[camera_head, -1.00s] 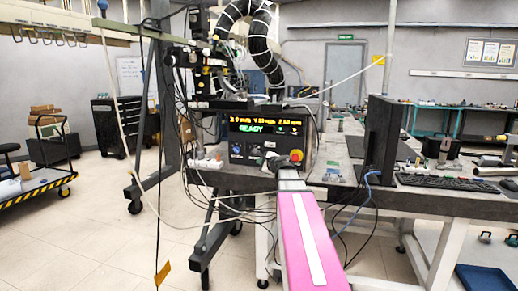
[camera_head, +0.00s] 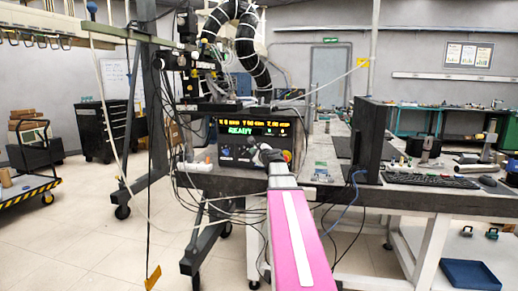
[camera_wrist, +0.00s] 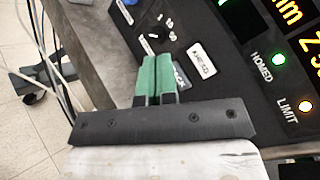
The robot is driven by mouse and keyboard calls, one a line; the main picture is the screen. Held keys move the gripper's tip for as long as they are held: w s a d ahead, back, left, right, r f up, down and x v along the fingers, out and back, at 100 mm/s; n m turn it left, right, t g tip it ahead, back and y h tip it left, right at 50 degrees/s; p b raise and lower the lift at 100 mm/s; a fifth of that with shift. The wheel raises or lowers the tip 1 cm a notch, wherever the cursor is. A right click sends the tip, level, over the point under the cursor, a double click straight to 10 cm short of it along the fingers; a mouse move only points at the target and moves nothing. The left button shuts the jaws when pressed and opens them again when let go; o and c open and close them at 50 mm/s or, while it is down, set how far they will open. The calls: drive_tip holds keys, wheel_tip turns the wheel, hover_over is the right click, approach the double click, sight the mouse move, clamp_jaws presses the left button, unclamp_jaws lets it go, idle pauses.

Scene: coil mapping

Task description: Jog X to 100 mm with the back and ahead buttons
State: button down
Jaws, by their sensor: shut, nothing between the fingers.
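The control box (camera_head: 229,142) stands at the table edge in the head view. Its display (camera_head: 254,128) shows yellow X, Y and Z figures too small to read surely, above green READY. My gripper (camera_head: 257,150) is in front of the panel's lower part and covers some of it. In the wrist view, my gripper (camera_wrist: 152,76) has green fingertips shut together, empty, over the panel. A white AHEAD label (camera_wrist: 203,62) lies right of the fingertips. A partly hidden dark label (camera_wrist: 181,76) sits beside them. The button under the fingertips is hidden; contact cannot be told.
In the wrist view, the HOMED lamp (camera_wrist: 278,60) is green and the LIMIT lamp (camera_wrist: 305,105) glows amber. A red stop button (camera_head: 287,155) is partly hidden behind my arm. A black tower (camera_head: 372,140) stands right.

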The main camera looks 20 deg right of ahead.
sight(254, 146)
drive_tip(key=w+d, duration=0.4)
drive_tip(key=w, duration=0.2)
drive_tip(key=shift+w+d, duration=0.15)
idle(2.0)
drive_tip(key=shift+w+d, duration=0.15)
drive_tip(key=shift+w, duration=0.1)
drive_tip(key=shift+w+d, duration=0.25)
drive_tip(key=shift+w, duration=0.1)
idle(0.8)
drive_tip(key=shift+s, duration=0.1)
drive_tip(key=shift+s+a, duration=0.5)
drive_tip(key=shift+s, duration=0.2)
idle(0.3)
drive_tip(key=s+a, duration=0.1)
drive_tip(key=s, duration=0.1)
drive_tip(key=s+a, duration=0.1)
drive_tip(key=s, duration=0.1)
drive_tip(key=shift+a, duration=0.4)
